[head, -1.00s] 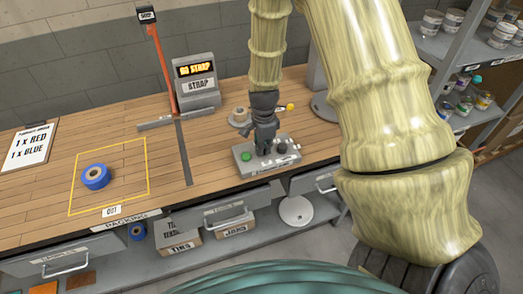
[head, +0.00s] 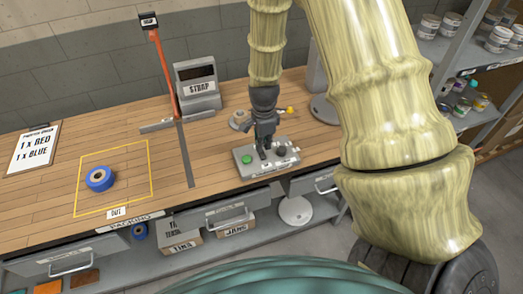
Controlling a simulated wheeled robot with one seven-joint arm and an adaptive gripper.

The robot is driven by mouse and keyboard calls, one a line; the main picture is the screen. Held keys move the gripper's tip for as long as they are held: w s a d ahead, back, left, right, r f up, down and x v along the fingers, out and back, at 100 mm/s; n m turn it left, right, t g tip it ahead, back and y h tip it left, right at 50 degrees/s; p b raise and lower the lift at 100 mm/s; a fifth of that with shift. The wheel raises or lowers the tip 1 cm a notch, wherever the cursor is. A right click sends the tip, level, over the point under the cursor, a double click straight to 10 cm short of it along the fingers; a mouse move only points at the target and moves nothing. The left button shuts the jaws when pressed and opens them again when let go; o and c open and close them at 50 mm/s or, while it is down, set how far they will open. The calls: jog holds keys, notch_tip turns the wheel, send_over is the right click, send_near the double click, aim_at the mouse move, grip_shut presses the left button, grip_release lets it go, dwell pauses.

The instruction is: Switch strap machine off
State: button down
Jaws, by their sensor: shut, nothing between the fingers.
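The strap machine's grey display box (head: 198,88) stands at the back of the bench, with a dark screen above its "STRAP" label. A grey control box (head: 252,172) sits near the bench's front edge. It carries a green button (head: 247,159) on the left and a dark knob (head: 281,151) on the right. My gripper (head: 263,152) is shut and points down over the middle of the control box, between the button and the knob. It hides the middle of the box. I cannot tell whether the fingertips touch it.
A blue roll (head: 100,178) lies inside the yellow outlined square marked "OUT". An orange post (head: 163,70) rises behind a slot in the bench. A clipboard (head: 34,148) lies at far left. Shelves with cans (head: 497,40) stand at right. Bare wood lies left of the control box.

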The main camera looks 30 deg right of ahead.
aim_at(263, 156)
jog(key=shift+r+p, duration=1.1)
jog(key=shift+r, duration=0.5)
jog(key=shift+f, duration=0.1)
